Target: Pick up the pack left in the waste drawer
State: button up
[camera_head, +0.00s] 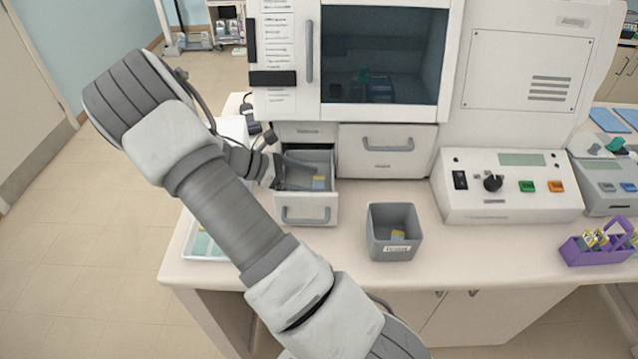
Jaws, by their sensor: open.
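The waste drawer (306,210) is pulled out below the left part of the white machine. My wrist hides the drawer's left rear.
A grey labelled bin (394,250) stands on the counter right of the drawer, with a yellowish item (398,235) inside. A closed drawer (386,160) is beside the open one. A control box (508,200) and purple rack (598,250) stand right. A white tray (203,258) lies left.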

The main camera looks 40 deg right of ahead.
jog(key=c, duration=1.5)
